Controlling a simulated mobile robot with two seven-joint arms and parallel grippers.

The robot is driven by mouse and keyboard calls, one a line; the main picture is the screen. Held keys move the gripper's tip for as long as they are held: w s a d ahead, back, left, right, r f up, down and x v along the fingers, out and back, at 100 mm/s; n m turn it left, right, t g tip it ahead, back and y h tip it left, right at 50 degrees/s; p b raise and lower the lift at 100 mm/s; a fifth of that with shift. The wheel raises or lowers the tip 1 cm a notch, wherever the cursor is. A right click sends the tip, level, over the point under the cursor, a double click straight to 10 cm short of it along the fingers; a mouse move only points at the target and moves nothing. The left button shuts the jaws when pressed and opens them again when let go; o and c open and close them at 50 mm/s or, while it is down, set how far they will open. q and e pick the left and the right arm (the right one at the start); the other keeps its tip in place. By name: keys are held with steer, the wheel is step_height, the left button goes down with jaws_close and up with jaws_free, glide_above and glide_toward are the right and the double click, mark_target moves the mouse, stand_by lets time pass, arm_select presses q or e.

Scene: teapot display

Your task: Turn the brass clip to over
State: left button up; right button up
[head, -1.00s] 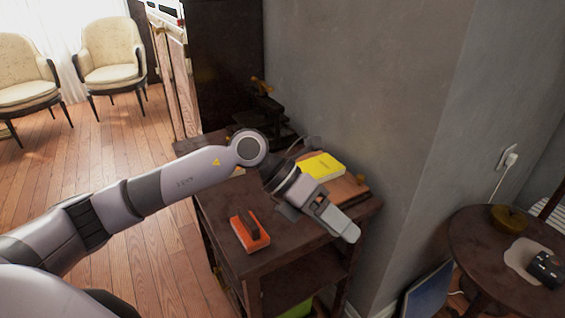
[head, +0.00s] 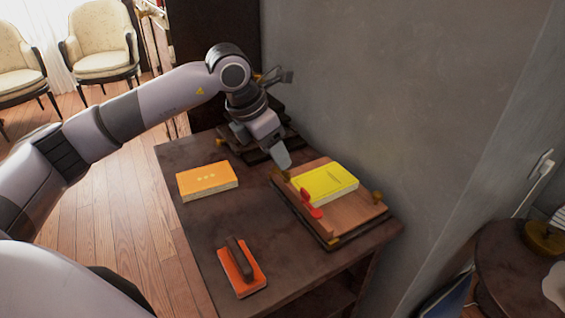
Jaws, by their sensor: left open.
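My left gripper (head: 281,160) is open and points down at the back left corner of a wooden board (head: 352,217). A small brass piece (head: 286,175) sits at that corner, just below the fingertips and partly hidden; I cannot tell if they touch. A second brass piece (head: 378,197) stands at the board's right end. I cannot tell for sure which is the brass clip. A yellow book (head: 326,184) lies on the board, with a red clip piece (head: 311,204) at its front left. My right gripper is not in view.
The dark table (head: 200,235) also holds an orange-yellow book (head: 207,180) and an orange block with a dark handle (head: 241,266). A dark stand lies behind my gripper. The grey wall (head: 400,90) closes the back. The table's left middle is clear.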

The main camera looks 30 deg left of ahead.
mark_target(285, 172)
arm_select(q)
steer(key=x, duration=0.5)
steer(key=shift+w+d+f, duration=0.1)
steer(key=shift+d+f, duration=0.05)
steer(key=shift+f, duration=0.2)
jaws_close()
